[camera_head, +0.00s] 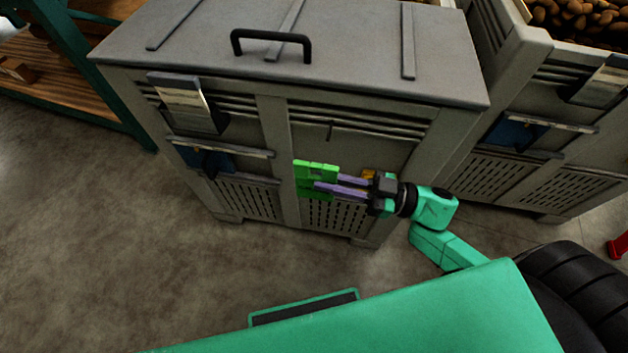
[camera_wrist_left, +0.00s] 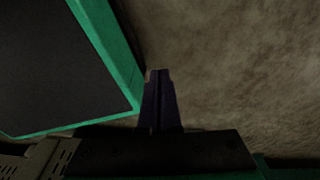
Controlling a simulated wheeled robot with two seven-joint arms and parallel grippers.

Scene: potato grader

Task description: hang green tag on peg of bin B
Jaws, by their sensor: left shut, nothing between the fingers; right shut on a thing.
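The green tag (camera_head: 316,171) is held at the front of the grey lidded bin (camera_head: 270,115), below the bin's upper slats. My right gripper (camera_head: 326,184) is shut on the tag, its purple fingers reaching in from the right. A thin dark peg (camera_head: 331,130) stands out from the bin's front, above the tag and apart from it. No letter is readable on the bin, so I cannot tell if it is bin B. My left gripper (camera_wrist_left: 158,75) shows only in the left wrist view, shut and empty above the floor.
A black handle (camera_head: 271,36) stands on the bin's lid. A label holder (camera_head: 186,98) and a blue holder (camera_head: 204,158) are on its left front. A second bin (camera_head: 535,110) with potatoes stands at right. The concrete floor (camera_head: 120,230) at left is clear.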

